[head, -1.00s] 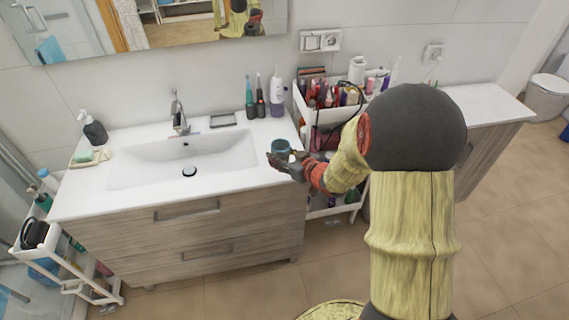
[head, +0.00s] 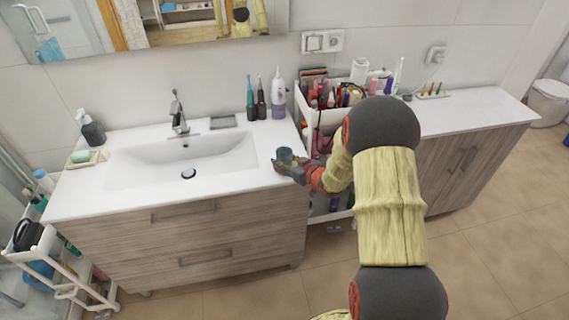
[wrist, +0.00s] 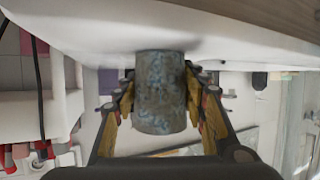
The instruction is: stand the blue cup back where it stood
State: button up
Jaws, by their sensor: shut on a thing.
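The blue cup (head: 285,155), mottled blue-grey, is at the right end of the white washbasin counter (head: 262,178), close to its edge. My gripper (head: 287,165) is shut on it from the front right. In the wrist view the cup (wrist: 160,85) sits between the two fingers of my gripper (wrist: 160,105), one on each side. That view shows the counter upside down at the top, and the cup's base end meets or nearly meets the white surface. I cannot tell whether it touches. The cup looks about upright.
A white cart (head: 312,115) full of cosmetics stands just right of the counter, close behind my forearm. Two toothbrushes and a white-and-purple bottle (head: 278,95) stand behind the cup. The sink basin (head: 180,160) lies left. The counter around the cup is bare.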

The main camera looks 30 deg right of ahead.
jog(key=shift+r, duration=0.15)
jog(key=o, duration=1.4)
jog(key=shift+f, duration=0.2)
jog(key=shift+c, duration=0.2)
jog(key=shift+r, duration=0.25)
jog(key=p+v, duration=0.3)
jog(key=v, duration=0.9)
notch_tip(320, 180, up, 14)
jog(key=s+a+m+g+h, duration=0.1)
jog(key=s+a+g+h, duration=0.2)
jog(key=h, duration=0.2)
jog(key=s+a+r+g+y, duration=0.1)
jog(key=s+a+r+g, duration=0.1)
jog(key=s+a, duration=0.7)
jog(key=s+a+r+g+y, duration=0.2)
jog(key=s+a+r, duration=0.2)
jog(key=s+a, duration=0.5)
jog(key=s, duration=0.6)
jog(key=shift+r+m+g, duration=0.35)
jog(key=shift+m+g, duration=0.05)
